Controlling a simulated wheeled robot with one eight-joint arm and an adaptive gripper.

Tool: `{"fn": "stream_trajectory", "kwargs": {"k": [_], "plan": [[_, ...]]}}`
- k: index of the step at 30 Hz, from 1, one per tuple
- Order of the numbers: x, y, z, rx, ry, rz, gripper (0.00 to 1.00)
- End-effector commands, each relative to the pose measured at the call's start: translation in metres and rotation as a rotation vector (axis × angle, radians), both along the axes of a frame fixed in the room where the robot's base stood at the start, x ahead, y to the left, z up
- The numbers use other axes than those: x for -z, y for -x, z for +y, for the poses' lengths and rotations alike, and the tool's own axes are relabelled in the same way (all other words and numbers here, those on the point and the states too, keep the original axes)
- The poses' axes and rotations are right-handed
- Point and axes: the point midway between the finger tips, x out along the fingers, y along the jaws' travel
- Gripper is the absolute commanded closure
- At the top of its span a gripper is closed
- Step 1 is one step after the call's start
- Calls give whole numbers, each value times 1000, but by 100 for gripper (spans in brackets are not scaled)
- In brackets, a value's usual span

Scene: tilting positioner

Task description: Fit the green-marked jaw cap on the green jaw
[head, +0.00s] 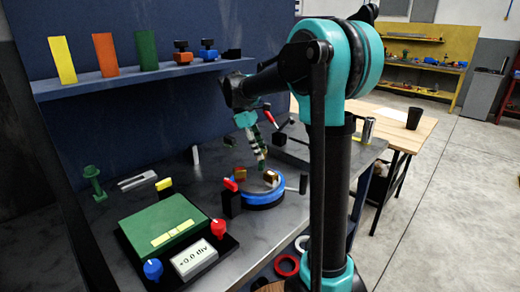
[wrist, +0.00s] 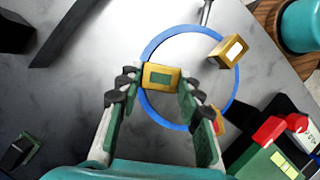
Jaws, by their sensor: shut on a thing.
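My gripper (wrist: 158,88) is shut on a small brass cap (wrist: 162,77) with a green rectangle on its top face. The cap sits between the fingertips, over the left part of the blue ring (wrist: 232,92) of the positioner. In the head view my gripper (head: 262,164) points down just above the positioner, whose blue ring (head: 264,199) rests on the bench. The green jaw cannot be made out; the cap and fingers may hide it. I cannot tell whether the cap touches anything below. Another brass block (wrist: 230,50) with a pale mark stands at the ring's upper right.
A black block with a red top (head: 229,184) stands close left of the ring. A control box (head: 165,228) with red and blue knobs is at the front left. A green post (head: 94,184) stands further left. A shelf (head: 140,80) with coloured plates hangs behind.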

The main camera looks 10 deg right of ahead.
Motion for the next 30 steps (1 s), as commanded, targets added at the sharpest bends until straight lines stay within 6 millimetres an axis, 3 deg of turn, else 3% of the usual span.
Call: {"fn": "stream_trajectory", "kwargs": {"k": [21, 22, 27, 30], "plan": [[26, 0, 0, 0, 0, 0, 96], [26, 0, 0, 0, 0, 0, 62], [26, 0, 0, 0, 0, 0, 41], [26, 0, 0, 0, 0, 0, 40]]}}
